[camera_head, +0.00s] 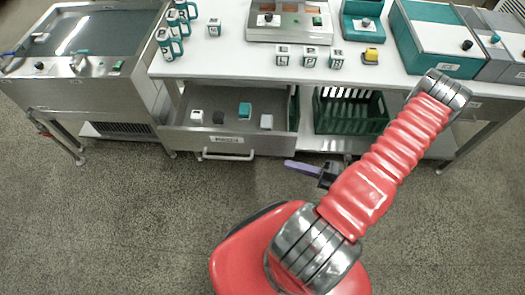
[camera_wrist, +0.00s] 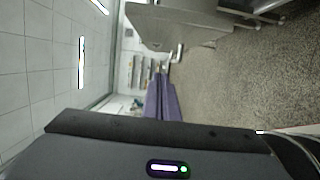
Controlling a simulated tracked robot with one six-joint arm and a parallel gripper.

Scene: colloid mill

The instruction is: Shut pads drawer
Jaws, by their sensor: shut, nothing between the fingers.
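The pads drawer (camera_head: 185,139) is pulled out under the white worktable in the head view. Its metal front carries a label and a bar handle (camera_head: 228,157). Several small blocks lie inside it: white ones, a dark one and a teal one. My gripper (camera_head: 287,163) has purple fingers. It is to the right of the drawer front and handle, apart from them, with its fingers pointing left. In the wrist view the fingers (camera_wrist: 162,98) are closed together and empty.
A green crate (camera_head: 350,112) stands on the lower shelf right of the drawer. The worktable (camera_head: 225,50) holds teal mugs (camera_head: 170,45), small boxes (camera_head: 309,57) and machines. A steel unit (camera_head: 80,45) stands at the left. The floor before the drawer is clear.

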